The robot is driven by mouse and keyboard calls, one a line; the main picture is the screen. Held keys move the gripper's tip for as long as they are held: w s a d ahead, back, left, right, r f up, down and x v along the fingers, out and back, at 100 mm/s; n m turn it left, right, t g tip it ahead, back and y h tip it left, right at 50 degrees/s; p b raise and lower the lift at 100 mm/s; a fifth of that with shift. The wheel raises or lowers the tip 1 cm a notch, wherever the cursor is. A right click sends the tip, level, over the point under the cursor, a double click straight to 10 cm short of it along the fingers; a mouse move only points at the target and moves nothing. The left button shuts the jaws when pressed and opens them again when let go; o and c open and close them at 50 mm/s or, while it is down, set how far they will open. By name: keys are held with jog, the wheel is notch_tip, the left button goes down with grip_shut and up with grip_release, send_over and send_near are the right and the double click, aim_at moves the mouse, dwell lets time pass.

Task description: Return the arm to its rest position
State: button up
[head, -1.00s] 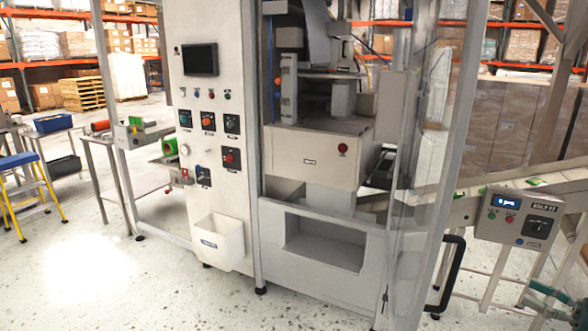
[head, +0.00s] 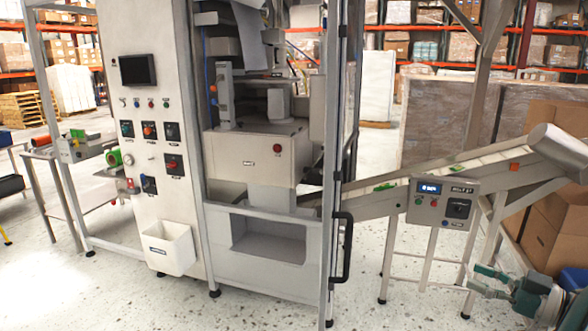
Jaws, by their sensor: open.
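My gripper (head: 482,281) is at the lower right of the head view. Its teal fingers point left and stand apart, with nothing seen between them. The grey, teal and blue parts behind it are my arm, cut off by the right and lower edges. The gripper appears in front of the legs of the inclined conveyor (head: 392,196), below its control box (head: 442,202). I cannot tell how far it is from them.
A tall white machine with a control panel (head: 150,125) fills the left and middle. A black door handle (head: 343,247) is on its right side. A white bin (head: 168,248) hangs low on its front. Brown cartons (head: 562,165) stand at right. The speckled floor (head: 250,308) in front is clear.

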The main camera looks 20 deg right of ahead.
jog(key=w+a+r+m+h, duration=0.3)
jog(key=w+a+h, duration=0.1)
jog(key=w+h, duration=0.3)
jog(key=w+a+r+m+h, duration=0.2)
jog(key=w+a+r+h, duration=0.2)
jog(key=w+h, duration=0.3)
jog(key=s+a+f+g+y, duration=0.1)
jog(key=s+a+f+g, duration=0.2)
jog(key=s+a, duration=0.3)
jog(key=s+a+f+g+y, duration=0.2)
jog(key=s+a+f, duration=0.3)
jog(key=a, duration=0.4)
jog(key=s+a+f+m+g+y, duration=0.1)
jog(key=s+a+f+g+y, duration=0.1)
jog(key=s+a+f+g, duration=0.3)
jog(key=s+a+f, duration=0.1)
jog(key=a, duration=0.2)
jog(key=shift+s+a, duration=0.25)
jog(key=shift+s, duration=0.05)
